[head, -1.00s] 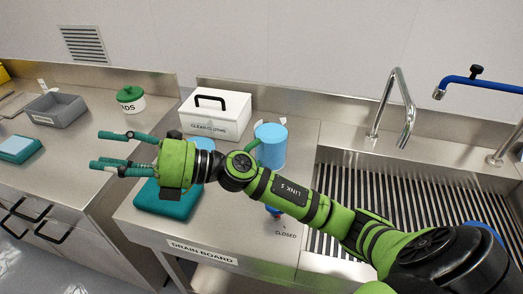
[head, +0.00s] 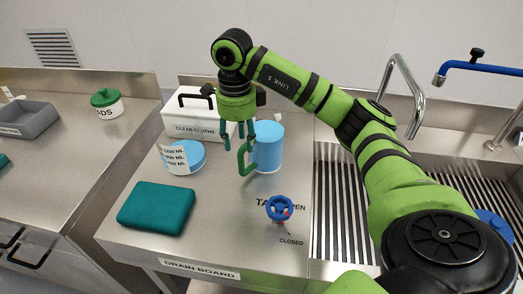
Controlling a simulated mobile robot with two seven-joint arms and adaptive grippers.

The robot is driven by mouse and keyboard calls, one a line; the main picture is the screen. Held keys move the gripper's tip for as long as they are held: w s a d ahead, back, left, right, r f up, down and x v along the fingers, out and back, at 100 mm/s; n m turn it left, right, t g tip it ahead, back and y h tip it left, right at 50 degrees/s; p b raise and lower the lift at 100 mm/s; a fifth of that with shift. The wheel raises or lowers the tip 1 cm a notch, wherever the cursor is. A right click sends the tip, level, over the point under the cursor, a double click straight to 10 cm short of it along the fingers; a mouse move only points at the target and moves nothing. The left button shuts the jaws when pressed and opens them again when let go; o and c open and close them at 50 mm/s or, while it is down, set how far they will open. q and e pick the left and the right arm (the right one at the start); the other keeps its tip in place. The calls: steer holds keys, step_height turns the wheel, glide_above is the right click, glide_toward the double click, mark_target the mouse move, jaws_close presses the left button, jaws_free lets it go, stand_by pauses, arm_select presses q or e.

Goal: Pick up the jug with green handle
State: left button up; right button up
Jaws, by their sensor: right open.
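The jug (head: 269,148) is a light blue cylinder with a green handle (head: 243,159) on its left side. It stands upright on the steel drain board (head: 228,215). My right gripper (head: 238,143) points down just left of the jug, with its teal fingers around or very near the top of the handle. Its jaws are open. Whether a finger touches the handle cannot be told. The wrist and fingers partly hide the area behind. My left gripper is not in view.
A blue measuring container (head: 183,158) with a white label stands to the left. A teal block (head: 157,207) and a blue valve wheel (head: 279,209) are in front. A white cloth box (head: 186,122) stands behind. The slatted sink (head: 345,215) lies to the right.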

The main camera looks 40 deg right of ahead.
mark_target(242, 174)
step_height(242, 174, down, 8)
steer(key=p, duration=0.2)
steer(key=shift+f+p, duration=0.25)
steer(key=shift+p, duration=0.1)
steer(key=shift+f, duration=0.5)
steer(key=shift+c, duration=0.4)
jaws_close()
